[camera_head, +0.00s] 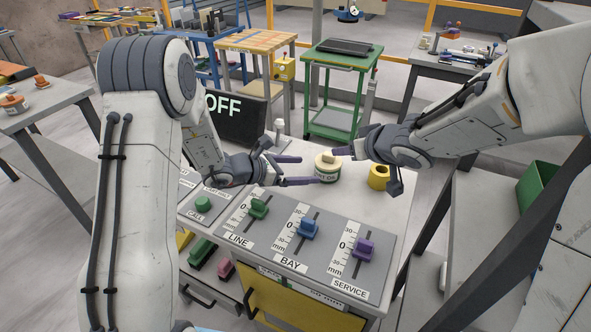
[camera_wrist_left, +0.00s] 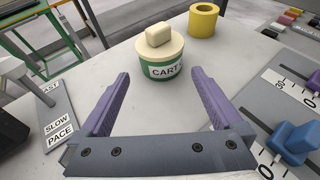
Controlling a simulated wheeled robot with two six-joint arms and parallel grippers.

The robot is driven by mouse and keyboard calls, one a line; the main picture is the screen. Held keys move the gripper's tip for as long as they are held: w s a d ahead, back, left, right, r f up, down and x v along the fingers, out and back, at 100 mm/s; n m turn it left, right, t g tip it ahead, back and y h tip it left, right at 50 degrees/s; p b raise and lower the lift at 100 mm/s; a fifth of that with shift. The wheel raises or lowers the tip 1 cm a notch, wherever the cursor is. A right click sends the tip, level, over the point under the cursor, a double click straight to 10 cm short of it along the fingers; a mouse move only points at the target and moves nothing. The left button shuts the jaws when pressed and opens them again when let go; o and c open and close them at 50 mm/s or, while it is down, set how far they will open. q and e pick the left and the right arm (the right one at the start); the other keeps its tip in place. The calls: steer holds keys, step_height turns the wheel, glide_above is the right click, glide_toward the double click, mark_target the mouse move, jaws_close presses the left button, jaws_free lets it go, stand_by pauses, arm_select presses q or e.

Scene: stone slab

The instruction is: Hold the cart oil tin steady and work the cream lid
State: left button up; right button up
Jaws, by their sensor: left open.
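The cart oil tin (camera_head: 326,174) stands upright on the light worktop. In the left wrist view the green tin (camera_wrist_left: 160,69) has a white label reading CART and a cream lid (camera_wrist_left: 146,47) with a blocky knob. The lid (camera_head: 322,158) also shows in the head view. My left gripper (camera_head: 307,170) is open, its two purple fingers pointing at the tin; in its wrist view (camera_wrist_left: 160,82) the tin lies just beyond the fingertips, with nothing between them.
A yellow ring-shaped piece (camera_head: 378,178) stands right of the tin. A grey panel with green, blue (camera_head: 308,228) and purple sliders lies in front. A dark OFF sign (camera_head: 238,120) stands behind my left gripper. A green cart (camera_head: 340,90) is beyond the worktop.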

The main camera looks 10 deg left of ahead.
mark_target(325, 170)
arm_select(q)
steer(key=x, duration=0.8)
steer(key=shift+d+f, duration=0.1)
steer(key=shift+d, duration=0.05)
jaws_close()
stand_by(0.9)
